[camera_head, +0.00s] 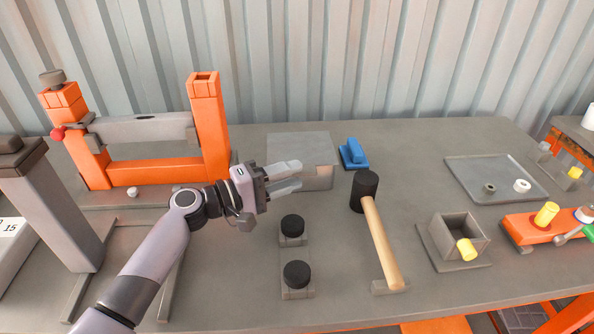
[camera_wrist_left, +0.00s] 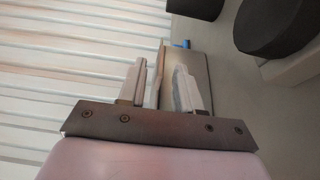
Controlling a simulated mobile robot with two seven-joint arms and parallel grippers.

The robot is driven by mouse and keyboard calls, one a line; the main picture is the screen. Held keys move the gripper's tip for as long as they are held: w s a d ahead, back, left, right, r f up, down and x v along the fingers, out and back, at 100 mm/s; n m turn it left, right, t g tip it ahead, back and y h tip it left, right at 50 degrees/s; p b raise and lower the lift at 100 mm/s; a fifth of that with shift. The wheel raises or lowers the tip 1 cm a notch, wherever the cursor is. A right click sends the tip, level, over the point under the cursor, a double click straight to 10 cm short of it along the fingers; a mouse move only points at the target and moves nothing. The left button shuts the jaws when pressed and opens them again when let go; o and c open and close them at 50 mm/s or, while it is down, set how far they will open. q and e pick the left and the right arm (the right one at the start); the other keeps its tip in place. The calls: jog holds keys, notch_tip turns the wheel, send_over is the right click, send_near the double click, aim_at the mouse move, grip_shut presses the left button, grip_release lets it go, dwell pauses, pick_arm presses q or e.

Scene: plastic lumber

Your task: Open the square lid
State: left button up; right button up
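A grey square box with a flat lid (camera_head: 305,147) on top stands near the back middle of the table, in front of the corrugated wall. My left gripper (camera_head: 298,175) is at the box's front left, its two fingers apart and pointing right. In the head view the fingers overlap the box's front left part and hide some of it. My right gripper is not in view.
A blue block (camera_head: 353,153) sits right of the box. A black-headed mallet (camera_head: 379,240) lies at the centre right. Two black round knobs (camera_head: 292,226) stand in front of the gripper. An orange frame (camera_head: 155,172) is at the left. An open grey box (camera_head: 458,238) is further right.

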pick_arm(q)
jog(key=shift+x, duration=1.1)
grip_shut()
jog(key=shift+w+r, duration=0.1)
jog(key=shift+r, duration=0.6)
jog(key=r, duration=0.2)
jog(key=w+r, duration=0.1)
jog(key=r, duration=0.1)
jog(key=w+r, duration=0.1)
jog(key=r, duration=0.1)
jog(key=shift+a+r, duration=0.1)
jog(key=shift+r, duration=0.15)
jog(key=shift+w+r+b, duration=0.15)
jog(key=shift+w+r, duration=0.1)
jog(key=shift+r, duration=0.2)
jog(key=shift+w+r+b, duration=0.15)
jog(key=shift+w+r, duration=0.1)
jog(key=shift+r, duration=0.2)
